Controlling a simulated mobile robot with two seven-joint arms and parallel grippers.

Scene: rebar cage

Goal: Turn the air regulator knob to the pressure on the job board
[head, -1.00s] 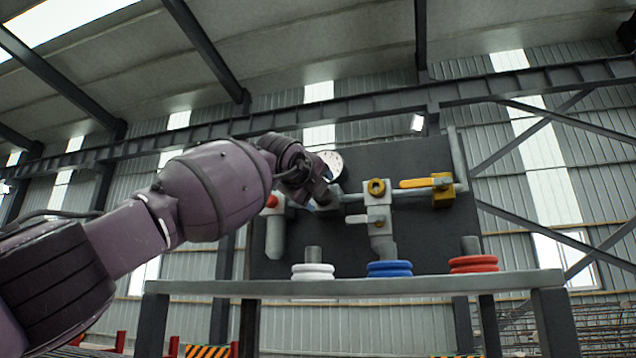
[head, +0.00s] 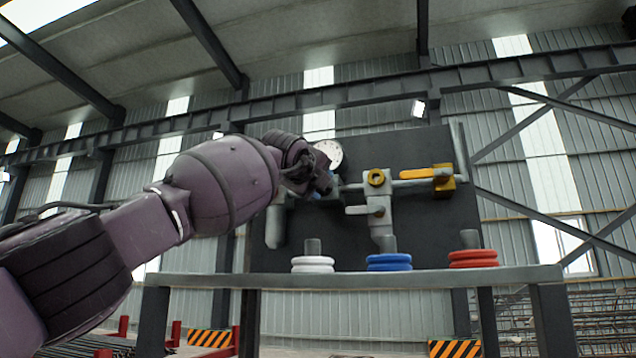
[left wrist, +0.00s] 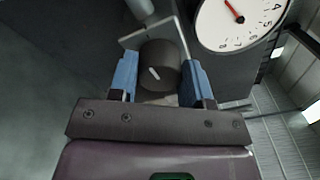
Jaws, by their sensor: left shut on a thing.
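The air regulator knob (left wrist: 159,66) is a dark round cylinder with a pale pointer mark. It sits between the blue fingers of my left gripper (left wrist: 162,80), which is shut on it. The white pressure gauge (left wrist: 240,20) beside it has a red needle and black numbers; part of its face is cut off at the top. In the head view the gauge (head: 328,153) shows just above my left gripper (head: 324,187), which hides the knob. No readable job board shows. My right gripper is not in view.
A bench (head: 400,281) in front holds white (head: 313,263), blue (head: 389,261) and red (head: 473,258) ring stacks.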

